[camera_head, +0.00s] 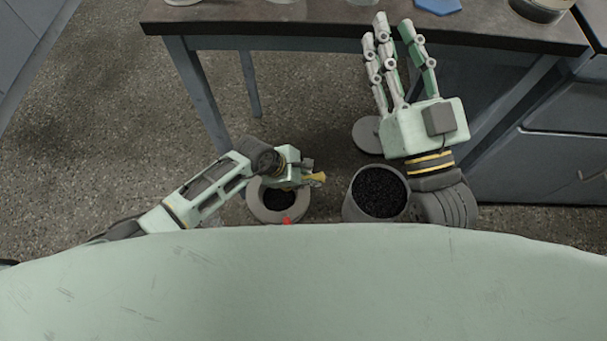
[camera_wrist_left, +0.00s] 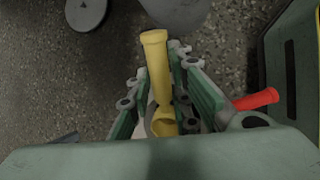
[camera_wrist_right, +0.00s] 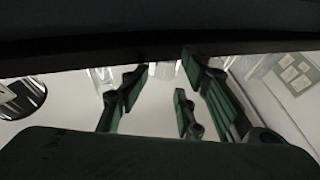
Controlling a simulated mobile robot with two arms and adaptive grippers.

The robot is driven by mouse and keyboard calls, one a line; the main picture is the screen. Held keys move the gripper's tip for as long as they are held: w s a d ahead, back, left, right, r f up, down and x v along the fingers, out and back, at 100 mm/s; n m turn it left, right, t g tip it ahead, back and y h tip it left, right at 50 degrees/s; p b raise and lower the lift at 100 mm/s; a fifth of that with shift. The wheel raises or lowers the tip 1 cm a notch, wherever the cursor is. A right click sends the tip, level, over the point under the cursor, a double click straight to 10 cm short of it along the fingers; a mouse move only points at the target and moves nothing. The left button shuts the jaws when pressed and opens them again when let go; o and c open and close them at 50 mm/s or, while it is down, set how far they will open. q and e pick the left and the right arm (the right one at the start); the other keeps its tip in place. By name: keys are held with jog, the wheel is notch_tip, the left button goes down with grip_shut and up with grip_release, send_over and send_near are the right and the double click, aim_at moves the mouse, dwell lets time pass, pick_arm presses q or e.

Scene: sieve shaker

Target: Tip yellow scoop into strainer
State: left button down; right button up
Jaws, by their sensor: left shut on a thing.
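My left gripper (camera_head: 306,176) is shut on the yellow scoop (camera_head: 318,178), above a round grey container (camera_head: 254,203) with a dark inside. In the left wrist view the scoop's yellow handle (camera_wrist_left: 155,65) points away between the fingers, and its bowl lies close to the palm; its contents cannot be made out. A red handle (camera_head: 287,220) shows at the container's near rim and also in the left wrist view (camera_wrist_left: 258,99). The strainer itself is not clearly visible beneath my gripper. My right gripper (camera_head: 393,32) is open and empty, raised near the table edge.
A grey bucket (camera_head: 356,213) full of black granules stands right of the round container. A grey disc-shaped lid (camera_head: 367,135) lies behind it on the speckled floor. A dark-topped table (camera_head: 300,32) runs across the back, with grey drawers (camera_head: 545,165) at right.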

pick_arm(q)
jog(key=shift+w+d+f+y+p, duration=0.15)
jog(key=shift+d+f+y+p, duration=0.35)
jog(key=shift+f+p, duration=0.1)
jog(key=shift+r, duration=0.2)
jog(key=shift+a+f, duration=0.1)
pick_arm(e)
notch_tip(320, 180, down, 20)
jog(key=d+g+h, duration=0.1)
jog(key=g+h, duration=0.1)
jog(key=g, duration=0.7)
jog(key=shift+d, duration=0.35)
pick_arm(q)
jog(key=shift+y+p, duration=0.3)
jog(key=shift+d+f+y, duration=0.15)
jog(key=shift+d+y, duration=0.1)
jog(key=shift+y, duration=0.35)
jog(key=shift+d+f+y+b, duration=0.15)
jog(key=shift+f+y+b, duration=0.15)
jog(key=shift+f+y, duration=0.6)
jog(key=shift+r+y, duration=0.25)
jog(key=shift+y, duration=0.05)
pick_arm(e)
jog(key=shift+w+a+r+t, duration=0.15)
jog(key=shift+w+r+t, duration=0.1)
jog(key=shift+r, duration=0.3)
jog(key=shift+w+a+r+t, duration=0.15)
jog(key=shift+w+r, duration=0.1)
jog(key=shift+r, duration=0.25)
